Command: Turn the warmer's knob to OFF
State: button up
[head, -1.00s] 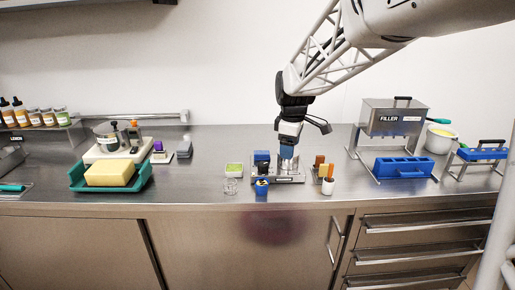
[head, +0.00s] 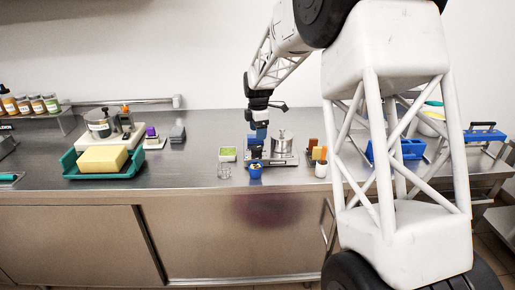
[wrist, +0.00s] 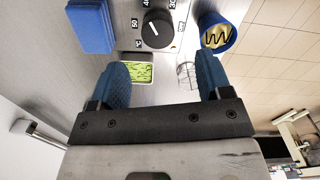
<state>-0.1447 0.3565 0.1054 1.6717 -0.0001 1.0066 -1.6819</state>
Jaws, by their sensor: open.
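The warmer (head: 291,161) stands on the steel counter near the front edge, with a metal pot (head: 283,146) on its right part. Its black round knob (wrist: 157,30) shows at the top of the wrist view, ringed by small number labels. A pale pointer mark is on the knob, on its side toward the labels; its exact setting is hard to read. My gripper (head: 257,150) is over the warmer's left part. In the wrist view my gripper (wrist: 162,78) has its blue fingers apart and empty, and the knob lies beyond the gap between them.
A blue cup (wrist: 217,36) is close beside the knob, and a blue block (wrist: 90,25) is on the other side. A green-filled dish (head: 228,154) and a wire item (head: 224,172) sit left of the warmer.

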aim_at(257, 147)
jog(key=shift+w+a+f, duration=0.1)
jog(key=shift+w, duration=0.1)
jog(key=shift+f, duration=0.1)
jog(key=shift+f, duration=3.8)
jog(key=c, duration=0.9)
